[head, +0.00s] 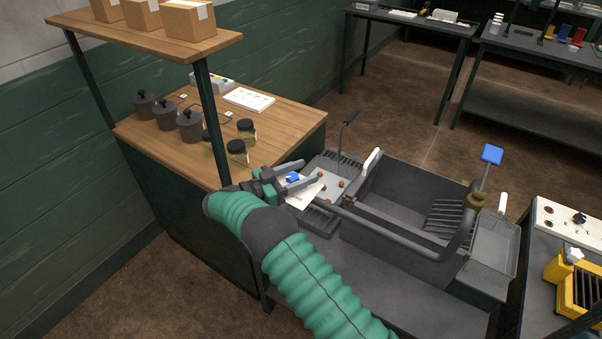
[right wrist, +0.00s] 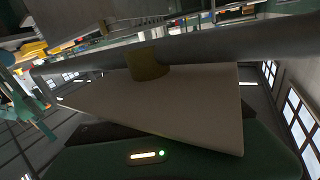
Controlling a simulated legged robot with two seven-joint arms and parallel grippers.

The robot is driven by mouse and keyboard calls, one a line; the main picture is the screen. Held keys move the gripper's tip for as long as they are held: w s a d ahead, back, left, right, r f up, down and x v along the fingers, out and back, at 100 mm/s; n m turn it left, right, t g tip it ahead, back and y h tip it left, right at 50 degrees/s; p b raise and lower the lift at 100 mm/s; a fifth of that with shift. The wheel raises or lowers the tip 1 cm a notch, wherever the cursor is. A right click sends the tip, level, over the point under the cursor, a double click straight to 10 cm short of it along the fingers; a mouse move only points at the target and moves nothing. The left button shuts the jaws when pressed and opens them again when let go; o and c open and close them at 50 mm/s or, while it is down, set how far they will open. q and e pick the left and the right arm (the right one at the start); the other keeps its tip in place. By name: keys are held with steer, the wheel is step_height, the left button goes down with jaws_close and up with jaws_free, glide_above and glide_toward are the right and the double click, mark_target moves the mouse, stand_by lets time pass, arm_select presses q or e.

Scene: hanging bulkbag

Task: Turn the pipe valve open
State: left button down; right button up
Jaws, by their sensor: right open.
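A grey pipe (head: 400,236) runs along the front of the sink unit and bends up at its right end. A brass fitting (head: 476,200) sits there, with a lever topped by a blue square grip (head: 492,154) standing up from it. My right gripper (head: 296,176) is open at the pipe's left end, far from that lever. A small blue piece (head: 292,178) shows between its fingers; I cannot tell whether they touch it. In the right wrist view, a pale flat plate (right wrist: 190,105) hides the fingers, below a grey pipe (right wrist: 215,60) with a brass collar (right wrist: 147,64). My left gripper is out of view.
A wooden bench (head: 285,125) with jars and pots stands at left, with a shelf post (head: 212,120) near my arm. A table with a yellow rack (head: 580,290) is at right.

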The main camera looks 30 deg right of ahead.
steer(key=w+a+b, duration=0.1)
steer(key=a+b, duration=0.1)
steer(key=a, duration=1.5)
steer(key=shift+w, duration=0.35)
steer(key=shift+f, duration=0.1)
